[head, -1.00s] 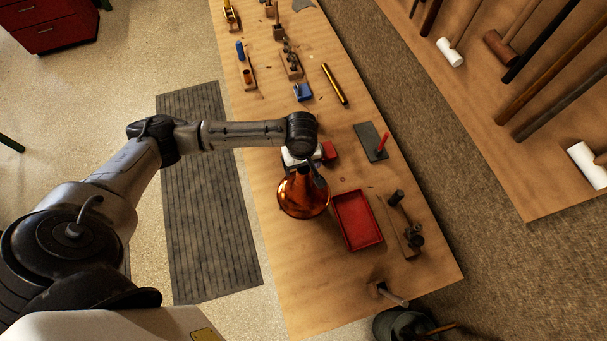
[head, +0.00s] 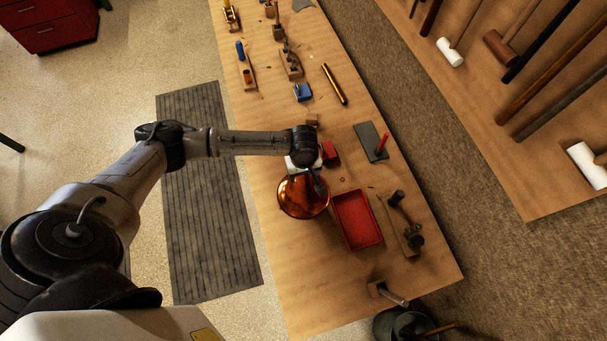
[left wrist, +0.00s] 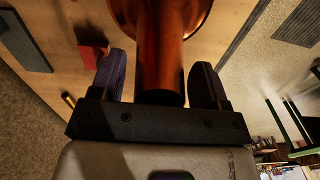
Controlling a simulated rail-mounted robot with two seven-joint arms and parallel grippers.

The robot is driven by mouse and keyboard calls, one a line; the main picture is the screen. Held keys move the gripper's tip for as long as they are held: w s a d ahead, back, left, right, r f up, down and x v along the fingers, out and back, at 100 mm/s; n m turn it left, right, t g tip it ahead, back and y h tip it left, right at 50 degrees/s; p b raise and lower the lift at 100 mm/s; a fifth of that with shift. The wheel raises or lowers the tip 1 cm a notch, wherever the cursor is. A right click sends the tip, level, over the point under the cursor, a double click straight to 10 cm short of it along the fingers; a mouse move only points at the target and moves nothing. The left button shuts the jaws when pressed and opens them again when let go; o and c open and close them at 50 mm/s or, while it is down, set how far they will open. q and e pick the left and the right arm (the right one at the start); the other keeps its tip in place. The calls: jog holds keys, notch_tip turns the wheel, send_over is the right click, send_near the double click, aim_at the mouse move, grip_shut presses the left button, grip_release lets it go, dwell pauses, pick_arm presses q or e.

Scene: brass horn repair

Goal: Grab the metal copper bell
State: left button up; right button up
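The copper bell (head: 298,204) is a shiny, reddish flared cone with a narrow neck, on the wooden bench in the head view. My left gripper (head: 312,181) is over its upper part and hides much of the neck. In the left wrist view the bell's neck (left wrist: 160,50) runs between the two dark fingers. A gap shows on each side of the neck, so the fingers are open around it and not closed on it. The bell's flared part shows at the top edge of that view. My right gripper is not in view.
A red tray (head: 357,220) stands close to the right of the bell. A small red block (head: 330,153) is near my left wrist. Bench (head: 290,270) surface below the bell is clear.

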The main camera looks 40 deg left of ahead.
pick_arm(q)
grip_shut()
dwell(0.4)
jog(key=shift+r, duration=0.1)
